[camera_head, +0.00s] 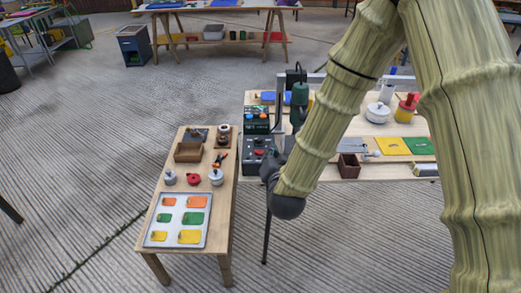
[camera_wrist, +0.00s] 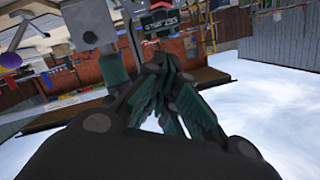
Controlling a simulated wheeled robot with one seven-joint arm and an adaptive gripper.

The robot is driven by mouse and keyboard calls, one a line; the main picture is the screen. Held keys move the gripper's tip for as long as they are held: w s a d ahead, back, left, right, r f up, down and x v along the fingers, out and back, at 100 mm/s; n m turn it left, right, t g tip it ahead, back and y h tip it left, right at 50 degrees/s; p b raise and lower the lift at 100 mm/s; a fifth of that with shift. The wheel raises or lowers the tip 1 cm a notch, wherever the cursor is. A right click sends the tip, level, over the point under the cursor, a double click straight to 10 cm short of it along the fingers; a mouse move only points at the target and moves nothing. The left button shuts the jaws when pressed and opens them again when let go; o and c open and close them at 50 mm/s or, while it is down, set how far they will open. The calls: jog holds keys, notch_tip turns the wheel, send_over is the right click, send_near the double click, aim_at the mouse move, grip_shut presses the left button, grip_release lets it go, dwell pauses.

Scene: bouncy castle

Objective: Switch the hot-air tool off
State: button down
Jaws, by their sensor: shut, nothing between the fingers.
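A dark green tool (camera_head: 300,94), which looks like the hot-air tool, stands upright near the metal post at the back left of the right-hand table. Two dark control boxes with knobs or buttons, a rear box (camera_head: 256,120) and a front box (camera_head: 257,147), stand at that table's left end. Their switch positions are too small to read. My gripper (camera_head: 270,165) is beside the front box; contact cannot be told. In the wrist view my gripper (camera_wrist: 165,68) has its dark green fingers together and empty. A dark panel with white lettering (camera_wrist: 161,22) shows beyond the fingertips.
The left table (camera_head: 226,236) holds a tray of coloured pieces (camera_head: 178,220), a brown box (camera_head: 188,152) and several small pots. The right table also carries a white pot (camera_head: 377,112), coloured sheets (camera_head: 392,147) and a brown bin (camera_head: 349,167). Open floor lies left.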

jog(key=p, duration=0.2)
send_over(259, 152)
jog(key=s+d, duration=0.2)
jog(key=shift+s+d+f, duration=0.1)
jog(key=shift+f, duration=0.4)
jog(key=shift+s+d+f, duration=0.1)
jog(key=shift+f, duration=0.35)
jog(key=shift+w+a+f+p, duration=0.15)
jog(key=shift+a+f, duration=0.2)
jog(key=shift+f, duration=0.25)
jog(key=shift+w+a+f+p, duration=0.15)
jog(key=shift+a+f, duration=0.2)
jog(key=shift+f, duration=0.2)
jog(key=shift+a+f, duration=0.35)
jog(key=shift+f, duration=0.35)
